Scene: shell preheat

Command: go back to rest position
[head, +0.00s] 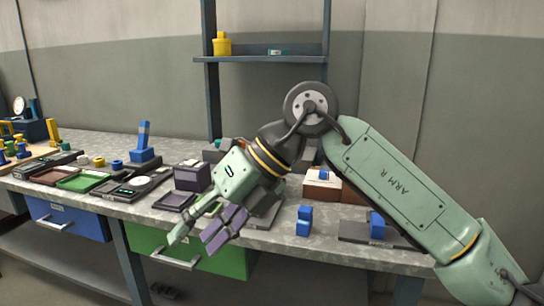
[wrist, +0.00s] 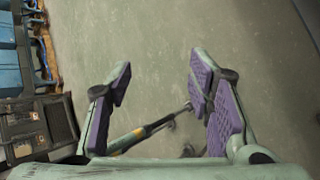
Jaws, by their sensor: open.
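My gripper (head: 194,236) is open in the head view, at the front edge of the workbench (head: 290,238). Its green and purple fingers point down and to the left. In the wrist view my gripper (wrist: 160,82) has its two purple-padded fingers spread wide, with nothing between them but the floor some way off. No object is held. My arm reaches in from the lower right, and its elbow stands above the bench, hiding part of what lies behind it.
A blue block (head: 304,221) stands near the front edge, with another blue piece (head: 377,225) on a dark plate to its right. Trays and a scale (head: 137,185) fill the left bench. A blue drawer (head: 67,218) and a green drawer (head: 187,254) sit below.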

